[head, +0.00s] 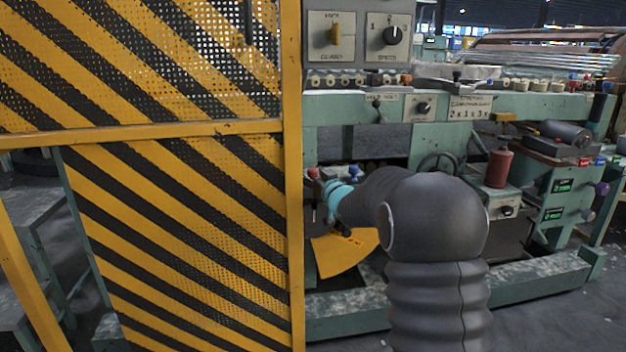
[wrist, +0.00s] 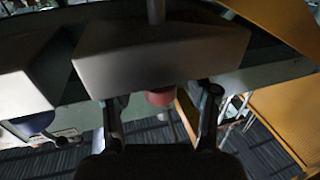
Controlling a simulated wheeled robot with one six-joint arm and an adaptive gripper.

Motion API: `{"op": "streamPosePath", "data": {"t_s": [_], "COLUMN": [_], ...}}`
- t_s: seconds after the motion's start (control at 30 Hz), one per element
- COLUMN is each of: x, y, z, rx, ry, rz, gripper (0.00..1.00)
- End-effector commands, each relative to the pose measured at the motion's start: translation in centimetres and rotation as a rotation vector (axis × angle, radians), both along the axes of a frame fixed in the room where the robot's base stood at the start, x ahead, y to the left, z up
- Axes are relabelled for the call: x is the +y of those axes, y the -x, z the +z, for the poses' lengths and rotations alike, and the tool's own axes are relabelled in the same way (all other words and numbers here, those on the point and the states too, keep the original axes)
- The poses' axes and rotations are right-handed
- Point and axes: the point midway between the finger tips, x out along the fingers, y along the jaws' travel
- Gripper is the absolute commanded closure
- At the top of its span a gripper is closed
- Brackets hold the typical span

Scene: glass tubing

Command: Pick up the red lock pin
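In the wrist view, a red rounded piece (wrist: 160,97), likely the red lock pin, shows below a large grey block (wrist: 160,55) that hides its upper part. My gripper (wrist: 163,100) has its two fingers spread, one on each side of the red piece, with a visible gap on both sides. In the head view, my gripper (head: 318,203) is small and partly hidden by my own arm, close to the yellow guard post. A small red knob (head: 312,173) shows just above it; I cannot tell whether it is the same piece.
A striped yellow-black guard panel (head: 190,220) and its post (head: 293,180) stand close left of my gripper. A yellow plate (head: 343,254) lies below it. A blue knob (head: 354,172) is nearby. A red cylinder (head: 498,168) stands on the green machine at right.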

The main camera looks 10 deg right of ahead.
Motion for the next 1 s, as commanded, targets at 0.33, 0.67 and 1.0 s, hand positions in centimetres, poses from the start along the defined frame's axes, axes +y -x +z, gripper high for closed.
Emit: {"op": "streamPosePath", "data": {"t_s": [0.33, 0.67, 1.0], "x": [0.0, 0.0, 0.0], "y": [0.0, 0.0, 0.0], "z": [0.0, 2.2, 8.3], "rx": [0.0, -0.004, -0.003], "ry": [0.001, 0.002, 0.002], "rz": [0.0, 0.0, 0.0], "gripper": [1.0, 1.0, 1.0]}}
